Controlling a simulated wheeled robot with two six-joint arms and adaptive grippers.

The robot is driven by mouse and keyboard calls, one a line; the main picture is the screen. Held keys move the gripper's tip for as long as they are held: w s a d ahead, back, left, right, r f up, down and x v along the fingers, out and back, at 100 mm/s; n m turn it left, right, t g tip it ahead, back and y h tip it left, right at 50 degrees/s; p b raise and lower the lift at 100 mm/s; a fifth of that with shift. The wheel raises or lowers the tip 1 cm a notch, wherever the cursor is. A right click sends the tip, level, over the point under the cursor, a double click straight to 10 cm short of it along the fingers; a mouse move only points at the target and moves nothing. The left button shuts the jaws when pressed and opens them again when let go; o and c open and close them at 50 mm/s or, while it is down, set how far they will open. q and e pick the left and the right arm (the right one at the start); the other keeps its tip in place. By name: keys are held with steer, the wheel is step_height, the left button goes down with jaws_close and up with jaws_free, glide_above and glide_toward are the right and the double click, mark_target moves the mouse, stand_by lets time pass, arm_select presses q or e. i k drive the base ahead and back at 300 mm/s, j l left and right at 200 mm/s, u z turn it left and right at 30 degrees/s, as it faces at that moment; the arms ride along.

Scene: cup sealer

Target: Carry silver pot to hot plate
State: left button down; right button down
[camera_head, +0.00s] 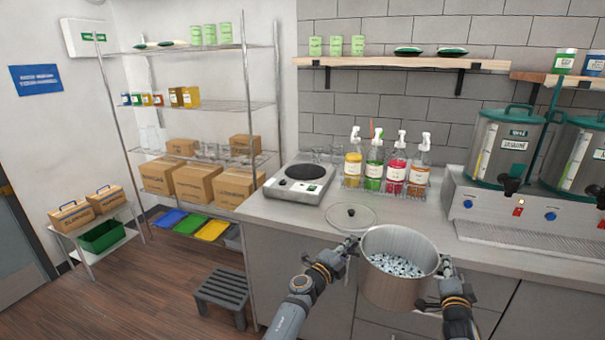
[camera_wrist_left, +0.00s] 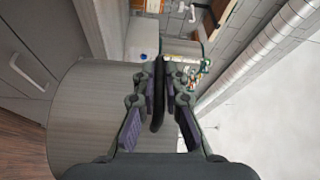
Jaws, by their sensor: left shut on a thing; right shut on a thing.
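The silver pot (camera_head: 398,284) is held upright between my two grippers, in front of the counter's front edge. It is open on top and holds many small pale and dark pieces. My left gripper (camera_head: 350,245) is shut on the pot's left handle. In the left wrist view the fingers (camera_wrist_left: 160,97) close around the dark handle (camera_wrist_left: 158,110), with the pot wall (camera_wrist_left: 90,115) beside it. My right gripper (camera_head: 445,272) is shut on the right handle, which is mostly hidden. The hot plate (camera_head: 301,183), with a dark round top, stands on the counter to the left and is bare.
A glass lid (camera_head: 351,216) lies on the counter between the pot and hot plate. Several pump bottles (camera_head: 375,163) stand in a rack behind it. Large dispensers (camera_head: 500,150) stand at the right. A wire shelf (camera_head: 200,105) and a step stool (camera_head: 222,290) are at the left.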

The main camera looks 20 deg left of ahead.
mark_target(305, 171)
steer(key=j, duration=1.95)
